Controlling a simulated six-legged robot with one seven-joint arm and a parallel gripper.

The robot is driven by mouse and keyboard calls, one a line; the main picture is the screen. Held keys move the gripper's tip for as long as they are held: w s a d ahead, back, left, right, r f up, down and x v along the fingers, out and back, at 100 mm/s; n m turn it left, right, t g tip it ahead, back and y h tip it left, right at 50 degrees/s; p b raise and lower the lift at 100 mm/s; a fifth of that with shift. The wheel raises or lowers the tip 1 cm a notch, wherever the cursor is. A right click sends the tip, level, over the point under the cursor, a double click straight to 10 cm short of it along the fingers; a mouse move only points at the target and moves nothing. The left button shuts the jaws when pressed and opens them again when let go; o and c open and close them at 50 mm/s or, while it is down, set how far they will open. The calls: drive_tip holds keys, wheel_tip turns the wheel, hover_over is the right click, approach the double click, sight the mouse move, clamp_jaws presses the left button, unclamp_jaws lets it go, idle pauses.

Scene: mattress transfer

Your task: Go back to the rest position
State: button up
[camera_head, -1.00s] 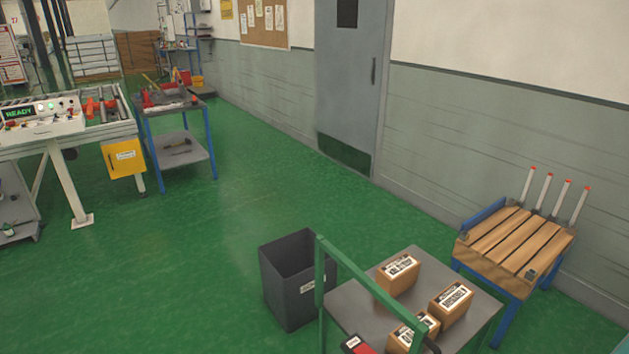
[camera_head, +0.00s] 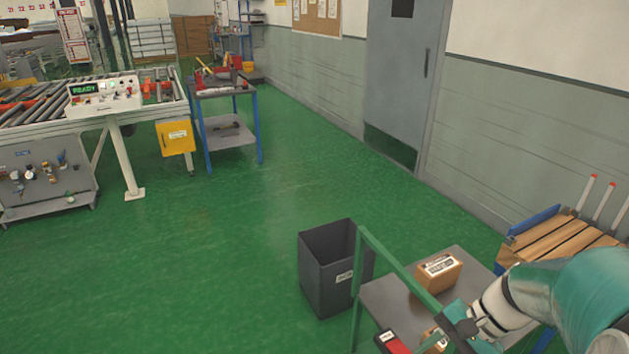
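My arm, teal and white, enters at the lower right of the head view and reaches left over the grey cart. My gripper (camera_head: 462,325) is at its end, low over the cart's near part. Its fingers are small and partly hidden, so I cannot tell whether they are open or hold anything. One labelled cardboard box (camera_head: 438,273) sits on the cart top (camera_head: 392,306). Another box (camera_head: 434,342) shows only partly, beside the gripper. My arm covers the rest of the cart's right side.
A dark bin (camera_head: 327,272) stands left of the cart's green rail (camera_head: 398,268). A slatted wooden stand (camera_head: 552,238) is behind my arm by the wall. A roller conveyor with a READY panel (camera_head: 104,94) and a blue-legged tool table (camera_head: 228,134) are at left. The green floor between is clear.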

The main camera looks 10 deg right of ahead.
drive_tip(key=s+a+r+n+t+h, duration=0.1)
drive_tip(key=a+r+n+t+h, duration=0.4)
drive_tip(key=a+r+n, duration=0.5)
drive_tip(key=shift+r+n+h, duration=0.5)
drive_tip(key=shift+r+h, duration=0.45)
drive_tip(key=shift+h, duration=0.05)
drive_tip(key=shift+d, duration=0.25)
